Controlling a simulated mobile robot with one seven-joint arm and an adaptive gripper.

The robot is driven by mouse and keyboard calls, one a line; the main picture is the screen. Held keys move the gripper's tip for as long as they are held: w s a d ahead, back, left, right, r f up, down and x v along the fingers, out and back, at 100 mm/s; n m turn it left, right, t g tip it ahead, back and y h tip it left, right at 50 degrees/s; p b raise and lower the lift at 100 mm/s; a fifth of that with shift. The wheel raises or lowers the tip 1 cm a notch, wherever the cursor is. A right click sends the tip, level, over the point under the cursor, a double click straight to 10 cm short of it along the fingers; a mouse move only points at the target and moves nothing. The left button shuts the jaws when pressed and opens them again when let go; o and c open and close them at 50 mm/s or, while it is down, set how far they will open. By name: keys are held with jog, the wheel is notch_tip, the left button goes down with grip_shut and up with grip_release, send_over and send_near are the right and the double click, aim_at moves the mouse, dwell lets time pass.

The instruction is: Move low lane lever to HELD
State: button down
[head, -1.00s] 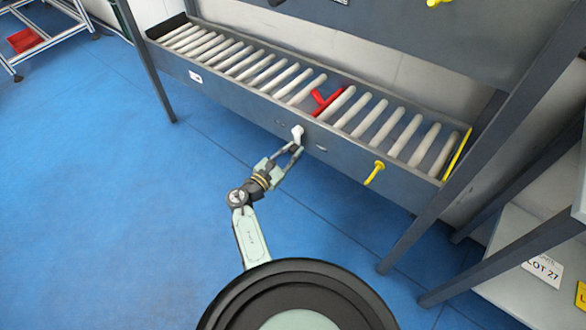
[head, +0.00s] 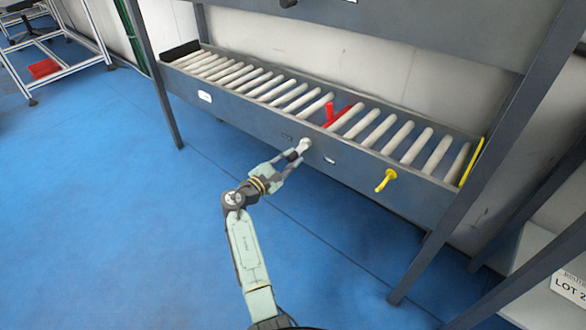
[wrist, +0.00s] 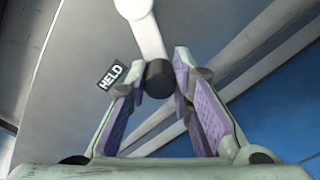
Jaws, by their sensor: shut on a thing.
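The low lane lever (head: 304,145) is on the front rail of the low roller lane. In the wrist view, its white arm (wrist: 147,35) runs from a round pivot at the top down to a black knob (wrist: 158,78). A black HELD label (wrist: 112,75) is just left of the knob. My gripper (head: 296,157) is at the lever's end in the head view. In the wrist view, my gripper (wrist: 160,85) has its two fingertips closed around the black knob. A red stop piece (head: 330,112) stands up among the rollers behind the lever.
The lane's front rail (head: 240,105) runs across the rack. A yellow handle (head: 385,180) sticks out from it to the right. A dark rack post (head: 487,160) stands at the right. The blue floor (head: 120,220) is clear in front.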

jog(key=shift+w+a+r+m+b, duration=0.25)
jog(key=shift+m+b, duration=0.15)
jog(key=shift+m, duration=0.15)
jog(key=shift+w+a+r+m+b, duration=0.2)
jog(key=shift+m+b, duration=0.2)
jog(key=shift+m, duration=0.15)
jog(key=c, duration=1.4)
grip_release()
notch_tip(320, 180, up, 10)
jog(key=shift+s+a+r, duration=0.1)
